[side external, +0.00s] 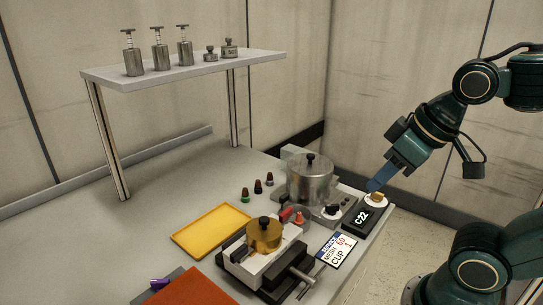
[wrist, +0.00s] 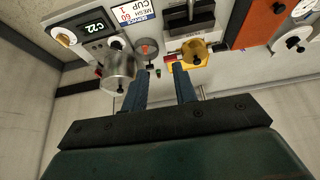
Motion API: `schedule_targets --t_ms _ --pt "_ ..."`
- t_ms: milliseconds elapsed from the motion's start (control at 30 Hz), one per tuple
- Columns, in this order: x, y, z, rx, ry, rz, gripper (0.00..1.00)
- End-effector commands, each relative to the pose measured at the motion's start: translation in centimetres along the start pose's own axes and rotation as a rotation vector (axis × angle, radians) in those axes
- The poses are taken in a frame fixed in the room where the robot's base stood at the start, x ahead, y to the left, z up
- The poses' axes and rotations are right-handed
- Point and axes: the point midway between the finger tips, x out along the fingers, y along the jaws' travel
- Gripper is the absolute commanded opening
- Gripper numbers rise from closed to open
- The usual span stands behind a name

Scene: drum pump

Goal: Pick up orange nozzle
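A small orange-red cone-shaped piece (side external: 299,218), which looks like the orange nozzle, stands on a grey round base between the steel pot and the brass cup. It shows as an orange spot on a grey disc (wrist: 147,47) in the wrist view. My gripper (side external: 374,187) is at the right in the side view, its blue fingers pointing down-left, apart from the nozzle. In the wrist view my gripper (wrist: 163,80) has its two fingers well apart, with nothing held between them.
A steel pot (side external: 310,180) stands behind the nozzle. A brass cup (side external: 264,236) sits in a vise in front. Small dark-topped pieces (side external: 257,187) stand left. A yellow tray (side external: 210,229) lies farther left.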

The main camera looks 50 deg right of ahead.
Motion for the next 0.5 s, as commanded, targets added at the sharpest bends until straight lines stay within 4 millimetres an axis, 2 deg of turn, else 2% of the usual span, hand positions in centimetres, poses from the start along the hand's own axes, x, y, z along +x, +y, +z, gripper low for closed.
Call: schedule_targets --t_ms 267,500 --pt "1.1 0.5 -2.5 0.034 -0.064 0.011 0.28" --pt "3.2 1.4 -5.7 0.081 -0.146 0.025 0.28"
